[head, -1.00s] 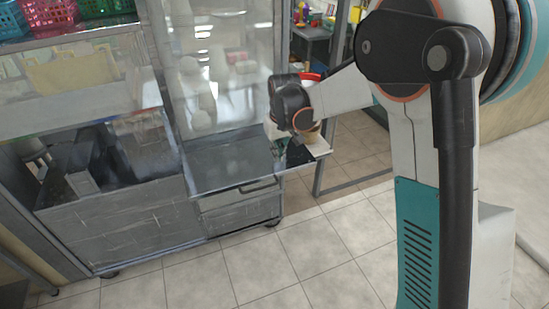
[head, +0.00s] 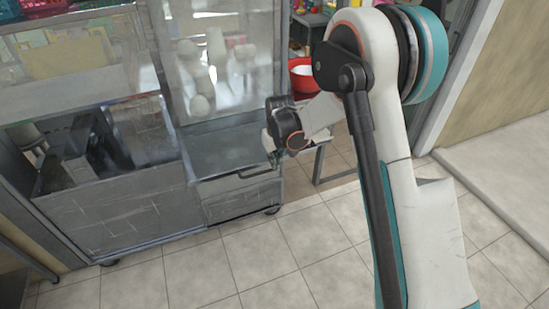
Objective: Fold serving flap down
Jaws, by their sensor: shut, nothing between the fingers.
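The steel cart's grey worktop (head: 228,150) is in the middle of the head view, beneath a clear panel. No flap is seen standing out level past its right end; a folded flap there would be edge-on or hidden, so I cannot make out its angle. My gripper (head: 272,156) is shut and empty at the worktop's right end, pointing down. I cannot tell whether its fingertips touch the cart.
A drawer (head: 240,196) with a dark handle is below the worktop. The press cabinet (head: 110,205) stands to the left. A red bowl (head: 303,77) stands on a table behind my gripper. The tiled floor (head: 240,255) in front is clear.

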